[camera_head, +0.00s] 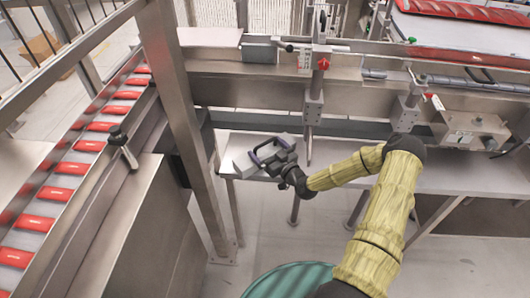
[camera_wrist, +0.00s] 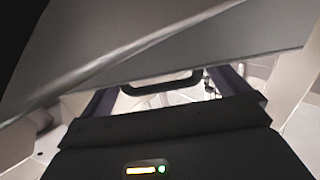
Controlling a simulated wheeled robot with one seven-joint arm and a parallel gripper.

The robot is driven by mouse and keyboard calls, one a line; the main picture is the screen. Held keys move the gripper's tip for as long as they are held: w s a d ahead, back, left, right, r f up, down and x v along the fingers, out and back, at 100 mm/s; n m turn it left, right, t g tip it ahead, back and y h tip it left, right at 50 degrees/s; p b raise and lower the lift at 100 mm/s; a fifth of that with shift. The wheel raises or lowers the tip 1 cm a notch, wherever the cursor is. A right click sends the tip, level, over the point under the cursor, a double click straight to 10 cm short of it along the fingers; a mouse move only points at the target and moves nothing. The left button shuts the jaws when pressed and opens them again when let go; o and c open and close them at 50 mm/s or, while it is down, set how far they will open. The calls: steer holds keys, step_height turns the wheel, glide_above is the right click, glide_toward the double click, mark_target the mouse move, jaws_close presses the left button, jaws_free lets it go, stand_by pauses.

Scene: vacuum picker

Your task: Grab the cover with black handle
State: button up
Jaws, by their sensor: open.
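The cover (camera_wrist: 150,40) is a grey metal panel that fills the top of the wrist view, very close and tilted. Its black handle (camera_wrist: 162,86) is a U-shaped bar just below the panel's lower edge. My gripper (camera_wrist: 165,80) is open, with one dark finger on each side of the handle and a gap to it. In the head view my gripper (camera_head: 262,151) is at the small grey cover (camera_head: 243,163) on the shelf, left of centre. There the handle cannot be told apart from my fingers. Whether the fingers touch the cover is unclear.
A metal shelf (camera_head: 350,176) runs under the machine frame. A steel post (camera_head: 190,120) stands left of my gripper. A conveyor with red packs (camera_head: 72,168) runs along the left. A metal box (camera_head: 470,130) stands at the right. A vertical rod with a red knob (camera_head: 323,64) is behind.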

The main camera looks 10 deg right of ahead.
mark_target(268, 153)
steer(key=c, duration=0.9)
steer(key=shift+r, duration=0.15)
step_height(268, 153, up, 10)
stand_by(0.5)
